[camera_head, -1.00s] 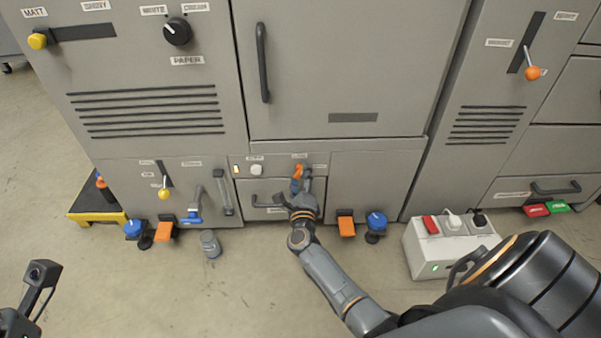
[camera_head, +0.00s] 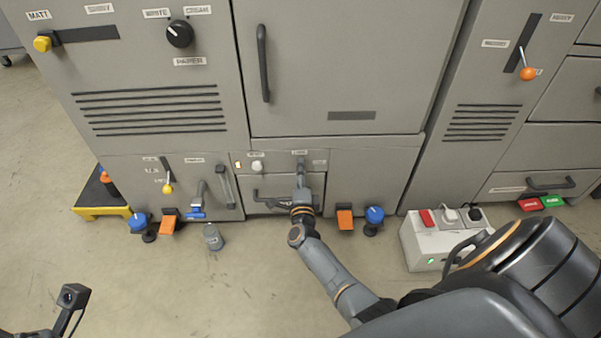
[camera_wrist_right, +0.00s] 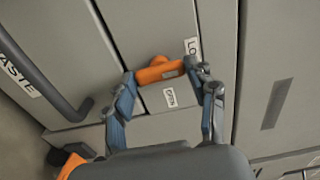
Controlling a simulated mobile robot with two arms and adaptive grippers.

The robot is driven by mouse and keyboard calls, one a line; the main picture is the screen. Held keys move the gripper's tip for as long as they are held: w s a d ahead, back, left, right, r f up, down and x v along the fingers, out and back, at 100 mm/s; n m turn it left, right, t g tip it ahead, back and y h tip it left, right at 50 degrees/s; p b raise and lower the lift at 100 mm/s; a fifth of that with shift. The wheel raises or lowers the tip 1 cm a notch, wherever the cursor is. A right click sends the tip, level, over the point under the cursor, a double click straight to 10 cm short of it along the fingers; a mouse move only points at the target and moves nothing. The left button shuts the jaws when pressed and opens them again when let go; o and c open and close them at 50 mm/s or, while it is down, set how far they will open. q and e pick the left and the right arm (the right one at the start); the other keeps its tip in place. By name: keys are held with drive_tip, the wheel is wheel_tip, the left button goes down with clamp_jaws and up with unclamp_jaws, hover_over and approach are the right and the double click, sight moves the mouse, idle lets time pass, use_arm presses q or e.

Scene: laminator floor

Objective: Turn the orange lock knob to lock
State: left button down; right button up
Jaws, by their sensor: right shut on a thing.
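The orange lock knob (camera_wrist_right: 160,70) shows in the right wrist view on the grey panel, lying roughly crosswise. A label starting "LO" (camera_wrist_right: 192,46) is at its upper right, and an "OPEN" label (camera_wrist_right: 170,97) is just below it. My right gripper (camera_wrist_right: 165,76) has its blue-grey fingers on either side of the knob and is shut on it. In the head view, my right gripper (camera_head: 301,172) reaches the small panel above the low drawer and hides the knob. Part of my left gripper (camera_head: 70,298) shows at the lower left; its fingers are unclear.
A black drawer handle (camera_head: 270,201) lies just below the gripper. Orange pedals (camera_head: 345,219) and blue knobs (camera_head: 375,215) stand low on both sides. A white power box (camera_head: 425,240) stands on the floor to the right. Floor in front is mostly clear.

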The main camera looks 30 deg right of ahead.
idle(0.3)
drive_tip(key=o, duration=1.2)
drive_tip(key=shift+c, duration=0.2)
drive_tip(key=v, duration=1.2)
